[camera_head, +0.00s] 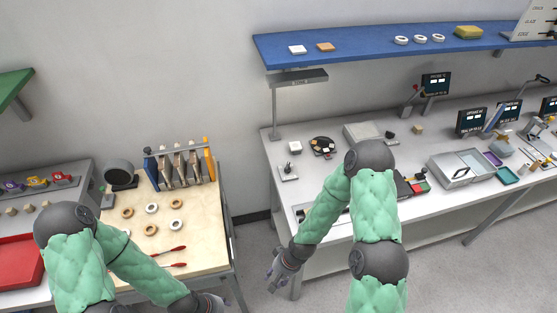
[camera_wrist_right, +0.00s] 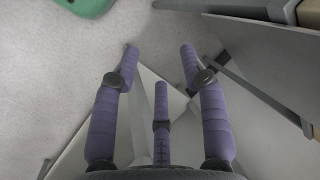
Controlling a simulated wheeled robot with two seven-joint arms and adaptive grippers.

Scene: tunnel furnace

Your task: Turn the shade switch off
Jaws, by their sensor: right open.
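A grey shade (camera_head: 297,76) on a thin post stands at the left end of the right-hand table (camera_head: 268,150), under the blue shelf. A small device with a pale base and an upright stem (camera_head: 288,172) stands on the table near its left edge; I cannot tell for sure that it is the shade switch, or its position. My right gripper (camera_head: 276,278) hangs beside the table's front left corner, below the tabletop and apart from the device. In the right wrist view its fingers (camera_wrist_right: 160,68) are spread and empty. My left gripper (camera_head: 213,303) is low at the bottom edge, partly cut off.
The blue shelf (camera_head: 380,48) overhangs the table. A round dark dish (camera_head: 322,146) and a small white block (camera_head: 295,147) sit near the device. A wooden-topped table (camera_head: 205,255) with rings and red-handled tools stands left. A floor gap separates the tables.

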